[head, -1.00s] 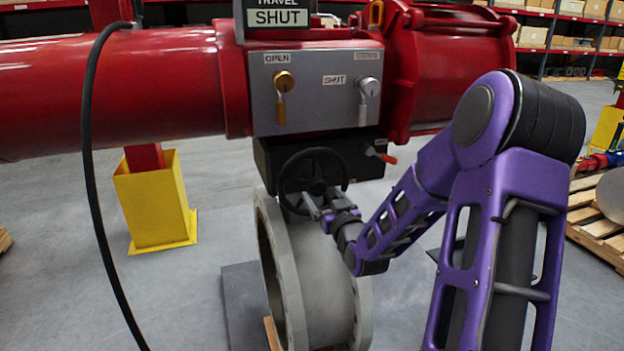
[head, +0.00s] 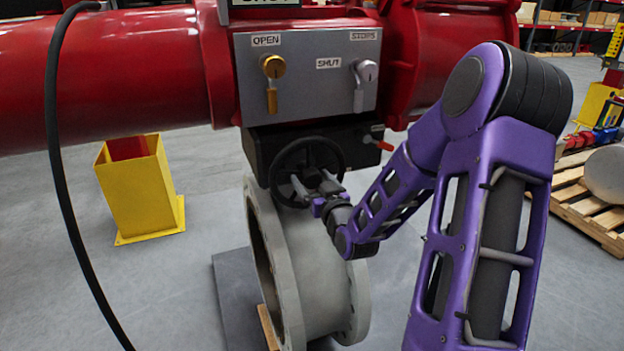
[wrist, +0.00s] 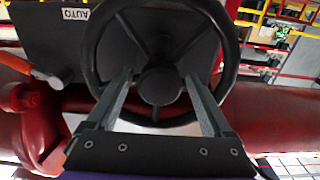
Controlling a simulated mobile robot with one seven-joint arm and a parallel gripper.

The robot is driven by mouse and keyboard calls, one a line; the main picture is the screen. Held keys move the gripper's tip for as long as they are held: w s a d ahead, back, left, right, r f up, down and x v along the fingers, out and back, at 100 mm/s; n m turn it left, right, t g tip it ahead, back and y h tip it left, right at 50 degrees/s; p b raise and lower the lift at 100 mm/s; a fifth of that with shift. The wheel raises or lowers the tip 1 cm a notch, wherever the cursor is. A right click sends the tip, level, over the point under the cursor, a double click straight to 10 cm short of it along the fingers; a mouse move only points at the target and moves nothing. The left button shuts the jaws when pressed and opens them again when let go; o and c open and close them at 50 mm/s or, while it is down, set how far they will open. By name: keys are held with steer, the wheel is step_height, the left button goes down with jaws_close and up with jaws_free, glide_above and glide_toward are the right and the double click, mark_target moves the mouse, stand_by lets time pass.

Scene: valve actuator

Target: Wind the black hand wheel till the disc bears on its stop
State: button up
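The black hand wheel (head: 307,166) sits on the front of a black gear housing (head: 262,150), above the grey valve body. In the wrist view the wheel (wrist: 160,85) faces me, with its hub central and its spokes visible. My gripper (head: 313,183) is at the lower part of the wheel. In the wrist view my gripper (wrist: 159,76) has its two fingers wide apart, overlapping the wheel on either side of the hub and lower spoke. Nothing is clamped between them. The grey valve body (head: 325,275) stands below; I cannot make out the disc or its stop.
An orange-tipped lever (head: 382,145) juts out right of the wheel. A black cable (head: 52,150) hangs left. A yellow post base (head: 138,188) stands on the floor.

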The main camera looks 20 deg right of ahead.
jaws_close()
